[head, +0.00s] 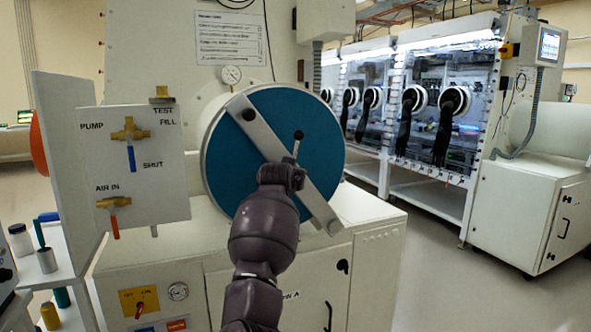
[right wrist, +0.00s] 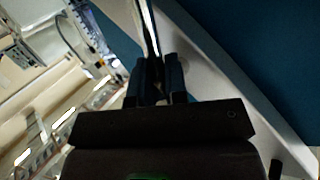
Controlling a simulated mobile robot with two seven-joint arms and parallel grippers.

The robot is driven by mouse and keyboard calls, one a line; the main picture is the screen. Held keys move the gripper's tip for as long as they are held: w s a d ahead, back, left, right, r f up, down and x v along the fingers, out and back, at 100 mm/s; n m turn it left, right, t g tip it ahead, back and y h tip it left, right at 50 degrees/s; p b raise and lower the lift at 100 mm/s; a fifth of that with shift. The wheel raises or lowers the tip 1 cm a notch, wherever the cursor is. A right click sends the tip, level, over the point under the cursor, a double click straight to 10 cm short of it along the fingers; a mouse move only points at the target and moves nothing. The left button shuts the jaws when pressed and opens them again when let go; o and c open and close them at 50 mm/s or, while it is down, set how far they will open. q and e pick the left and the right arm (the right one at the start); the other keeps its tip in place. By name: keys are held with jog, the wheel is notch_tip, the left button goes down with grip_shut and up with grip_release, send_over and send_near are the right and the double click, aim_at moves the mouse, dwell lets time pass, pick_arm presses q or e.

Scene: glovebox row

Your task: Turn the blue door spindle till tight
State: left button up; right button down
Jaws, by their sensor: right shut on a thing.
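The round blue door (head: 237,165) closes the end of a white cylinder, and a pale metal bar (head: 258,128) lies slantwise across its face. The spindle's thin metal handle (head: 295,148) with a black knob stands up near the door's middle. My right gripper (head: 284,174) is at the spindle, in front of the bar. In the right wrist view its dark fingers (right wrist: 157,82) are shut on the metal handle rod (right wrist: 149,32), with the blue door (right wrist: 250,50) and bar behind. The gripper hides the spindle's hub. My left gripper is not in view.
Gloveboxes (head: 420,110) line the back right. The floor (head: 470,290) at right is clear.

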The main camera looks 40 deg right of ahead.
jog(key=shift+s+r+m, duration=0.1)
jog(key=shift+r+m, duration=0.2)
jog(key=shift+r, duration=0.05)
jog(key=shift+a+f+m+y+p, duration=0.1)
jog(key=shift+m+y+p, duration=0.4)
jog(key=shift+y+p, duration=0.3)
jog(key=shift+f+m, duration=0.1)
jog(key=shift+m, duration=0.2)
jog(key=shift+f+p, duration=0.1)
jog(key=shift+p, duration=0.25)
jog(key=shift+f, duration=0.1)
jog(key=c, duration=1.2)
grip_release()
jog(key=shift+o, duration=0.2)
